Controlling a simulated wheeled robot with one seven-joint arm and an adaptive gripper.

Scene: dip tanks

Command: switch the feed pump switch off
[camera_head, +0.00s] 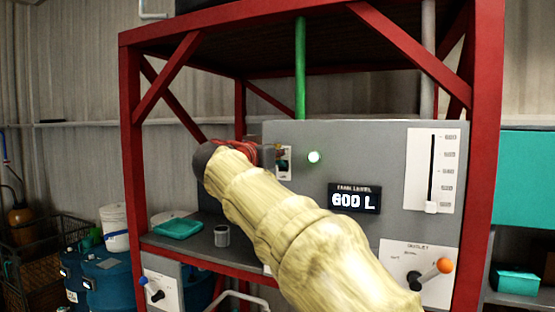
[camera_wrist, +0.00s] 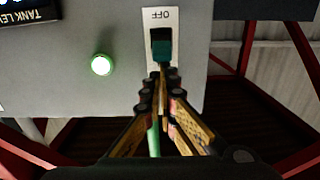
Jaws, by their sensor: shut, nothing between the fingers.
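The feed pump switch (camera_head: 284,163) is on the grey panel, beside a lit green lamp (camera_head: 314,157). In the wrist view the switch (camera_wrist: 161,46) has a dark teal toggle on a pale plate, with an upside-down OFF label at the picture's top. My gripper (camera_wrist: 160,74) is shut and empty, its fingertips at the toggle's edge away from the OFF label. I cannot tell whether they touch it. In the head view my gripper (camera_head: 268,158) is just left of the switch, and my arm covers part of the panel.
A display (camera_head: 354,200) reads 600 L, with a level gauge (camera_head: 431,170) to its right. An orange-knobbed outlet lever (camera_head: 440,267) is low on the right. A red frame (camera_head: 130,150) surrounds the panel. A grey cup (camera_head: 222,236) and teal tray (camera_head: 178,228) stand on the shelf.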

